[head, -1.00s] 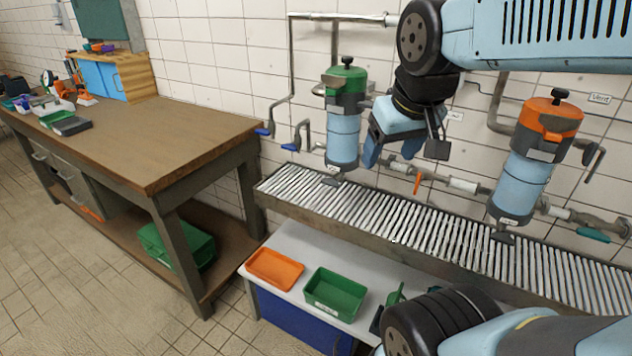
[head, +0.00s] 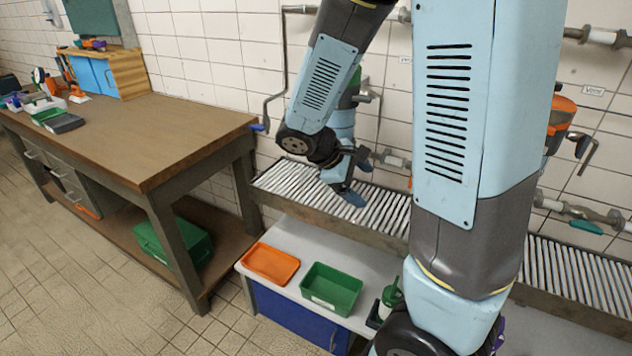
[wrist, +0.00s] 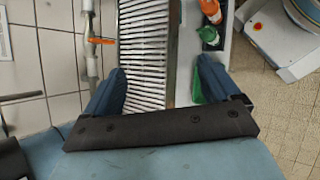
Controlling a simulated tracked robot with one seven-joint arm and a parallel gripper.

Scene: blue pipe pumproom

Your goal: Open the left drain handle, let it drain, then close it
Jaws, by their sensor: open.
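An orange lever handle (wrist: 101,40) sits square to the pale pipe (wrist: 90,62) along the wall, at the upper left of the wrist view. In the head view only a sliver of it shows beside my arm. My gripper (head: 345,186) is open and empty over the slatted grating (head: 385,209), and its two blue fingers (wrist: 160,88) straddle the grating in the wrist view. The orange lever is apart from both fingers, beyond the left one. The green-topped filter (head: 343,119) is mostly behind my arm. I cannot tell which lever is the left drain handle.
A blue-handled lever (head: 259,127) hangs at the wall left of my arm. The orange-topped filter (head: 561,116) and a teal lever (head: 586,227) are at right. Below the grating, a bench holds an orange tray (head: 270,263) and a green tray (head: 331,288). A wooden workbench (head: 130,145) stands left.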

